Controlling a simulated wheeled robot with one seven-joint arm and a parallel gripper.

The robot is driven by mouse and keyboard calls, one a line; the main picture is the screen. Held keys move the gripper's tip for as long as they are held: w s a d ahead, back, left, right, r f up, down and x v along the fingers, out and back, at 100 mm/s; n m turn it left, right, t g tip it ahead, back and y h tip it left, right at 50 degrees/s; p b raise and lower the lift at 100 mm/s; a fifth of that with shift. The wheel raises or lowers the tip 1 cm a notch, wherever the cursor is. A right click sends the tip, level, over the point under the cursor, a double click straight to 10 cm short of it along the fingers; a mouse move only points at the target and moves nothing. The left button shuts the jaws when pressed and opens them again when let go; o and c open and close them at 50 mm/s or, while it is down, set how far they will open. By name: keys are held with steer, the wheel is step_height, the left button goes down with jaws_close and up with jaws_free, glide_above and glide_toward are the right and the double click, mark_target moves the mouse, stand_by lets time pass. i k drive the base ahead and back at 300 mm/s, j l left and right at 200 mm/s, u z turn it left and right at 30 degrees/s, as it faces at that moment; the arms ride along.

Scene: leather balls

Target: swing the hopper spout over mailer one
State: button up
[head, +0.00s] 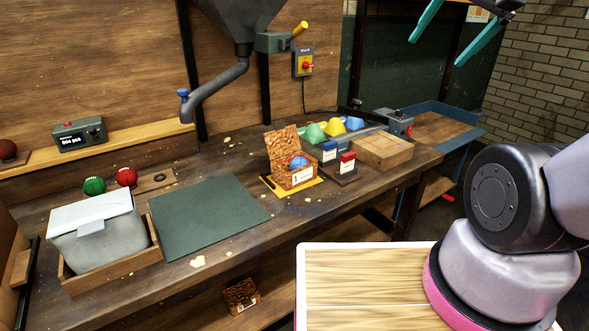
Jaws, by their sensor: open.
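A dark grey hopper (238,15) hangs above the back of the bench. Its curved spout (222,84) points left, with a blue knob (183,93) near the outlet. The outlet hangs left of and apart from the open brown patterned mailer (279,177), which stands right of it with its lid up. The mailer's white label appears to read 1, and a blue ball (298,163) sits inside. My gripper (435,52) is open and empty at the upper right, its teal fingers far from the spout and the mailer.
A dark green mat (208,215) lies clear left of the mailer. A white bag in a wooden tray (157,252), green and red balls (94,185), and a counter display (80,134) are left. Small stands (342,172), a wooden block (382,151) and coloured pieces (314,133) are right.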

mark_target(190, 101)
steer(key=j+u, duration=0.1)
steer(key=u, duration=0.3)
steer(key=i+u, duration=0.15)
steer(key=u, duration=0.3)
steer(key=i+j+u, duration=0.1)
steer(key=u, duration=0.3)
steer(key=i+u, duration=0.1)
steer(key=u, duration=0.3)
